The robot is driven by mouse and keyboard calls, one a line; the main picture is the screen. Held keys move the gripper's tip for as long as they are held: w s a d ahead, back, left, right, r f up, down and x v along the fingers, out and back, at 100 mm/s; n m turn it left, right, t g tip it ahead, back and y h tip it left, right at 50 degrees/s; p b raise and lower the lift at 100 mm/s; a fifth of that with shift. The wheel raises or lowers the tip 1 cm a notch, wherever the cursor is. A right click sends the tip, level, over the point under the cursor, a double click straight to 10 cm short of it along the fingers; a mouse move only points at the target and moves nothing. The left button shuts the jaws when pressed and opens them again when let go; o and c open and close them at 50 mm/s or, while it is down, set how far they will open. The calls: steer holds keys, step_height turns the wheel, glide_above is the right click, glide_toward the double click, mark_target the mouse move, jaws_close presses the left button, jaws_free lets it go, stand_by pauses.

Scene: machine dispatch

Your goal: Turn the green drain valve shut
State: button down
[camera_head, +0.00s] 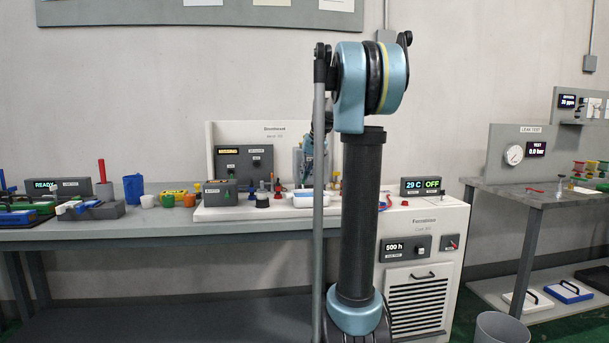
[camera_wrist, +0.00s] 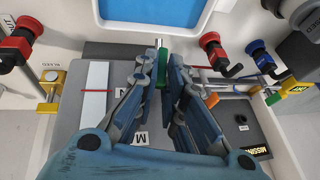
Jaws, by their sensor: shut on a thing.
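The green drain valve (camera_wrist: 162,70) shows in the wrist view as a green handle near the top middle, just below a white-framed blue panel. My gripper (camera_wrist: 161,72) has its two blue-grey fingers closed around the green handle, one on each side. The fingers hide part of the handle, and I cannot tell its exact angle. In the head view my arm stands in front of the bench, and the green valve cannot be made out there.
Another red knob (camera_wrist: 22,38) and a yellow fitting (camera_wrist: 48,92) are at left. The grey bench (camera_head: 120,234) holds several small items. A bin (camera_head: 500,325) stands at lower right.

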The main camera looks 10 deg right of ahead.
mark_target(314, 176)
steer(key=d+y, duration=0.1)
steer(key=y, duration=0.1)
steer(key=d+f+m+y, duration=0.1)
steer(key=y, duration=0.2)
steer(key=d+f+y, duration=0.1)
steer(key=y, duration=0.2)
steer(key=shift+d+f+m+t, duration=0.1)
steer(key=shift+d+m+t, duration=0.05)
steer(key=shift+m+t, duration=0.25)
steer(key=shift+d+f+m+y, duration=0.15)
steer(key=shift+f+m+y, duration=0.2)
steer(key=shift+y, duration=0.75)
steer(key=shift+f, duration=0.1)
steer(key=c, duration=1.7)
jaws_free()
steer(key=v, duration=1.2)
steer(key=shift+s+f, duration=0.1)
steer(key=shift+f, duration=0.1)
